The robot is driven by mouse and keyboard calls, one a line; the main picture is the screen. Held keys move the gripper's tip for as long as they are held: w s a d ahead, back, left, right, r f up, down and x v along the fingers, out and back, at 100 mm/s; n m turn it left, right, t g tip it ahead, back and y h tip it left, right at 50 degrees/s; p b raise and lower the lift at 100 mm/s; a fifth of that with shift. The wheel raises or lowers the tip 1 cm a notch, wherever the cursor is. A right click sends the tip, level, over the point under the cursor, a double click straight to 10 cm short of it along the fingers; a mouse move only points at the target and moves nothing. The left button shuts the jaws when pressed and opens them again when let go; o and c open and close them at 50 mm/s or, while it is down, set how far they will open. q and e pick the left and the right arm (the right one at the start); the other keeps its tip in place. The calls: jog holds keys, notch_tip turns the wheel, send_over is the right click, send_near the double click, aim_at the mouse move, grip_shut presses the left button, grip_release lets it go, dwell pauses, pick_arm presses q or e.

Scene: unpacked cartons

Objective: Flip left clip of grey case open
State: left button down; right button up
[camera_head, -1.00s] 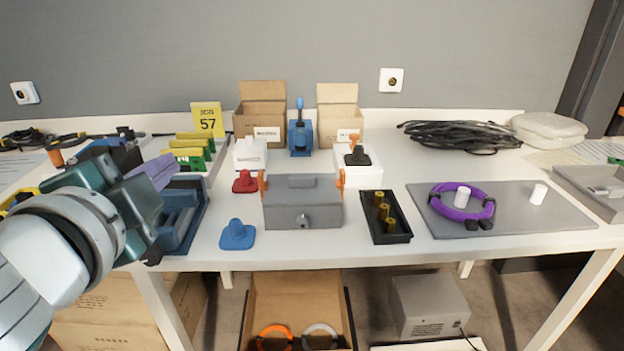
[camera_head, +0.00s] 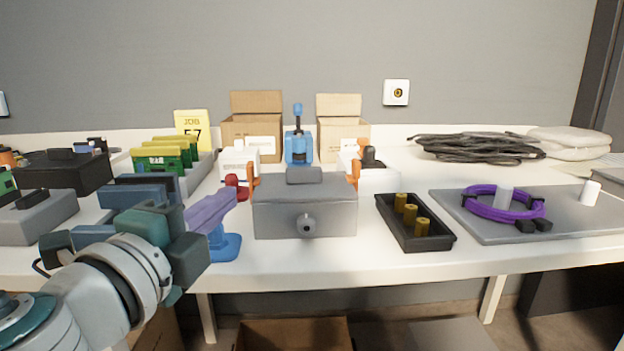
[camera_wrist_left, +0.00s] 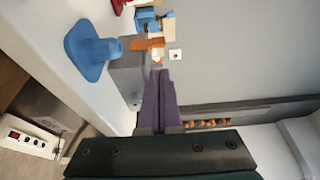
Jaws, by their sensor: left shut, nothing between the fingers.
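The grey case (camera_head: 304,209) sits closed on the white table, with a round knob on its front and a handle block on its lid. Its orange left clip (camera_head: 252,177) stands at the left end and rises above the lid edge. The orange right clip (camera_head: 355,173) stands at the other end. My left gripper (camera_head: 228,196) has its purple fingers shut and empty, pointing at the case's left side, apparently short of the left clip. In the left wrist view the shut fingers (camera_wrist_left: 160,82) point toward orange clip parts (camera_wrist_left: 148,44) beside the case (camera_wrist_left: 127,78). My right gripper is out of view.
A blue stand (camera_head: 222,247) is close below my left fingers. A red piece (camera_head: 236,186) sits behind them. A black tray with brass cylinders (camera_head: 447,240) lies right of the case. A blue device (camera_head: 299,147) and cartons (camera_head: 252,136) stand behind.

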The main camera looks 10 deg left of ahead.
aim_at(257, 191)
pick_arm(q)
jog(key=w, duration=0.3)
jog(key=w+b, duration=0.1)
jog(key=w, duration=0.2)
jog(key=w+b, duration=0.1)
jog(key=w, duration=0.3)
jog(key=shift+d, duration=0.3)
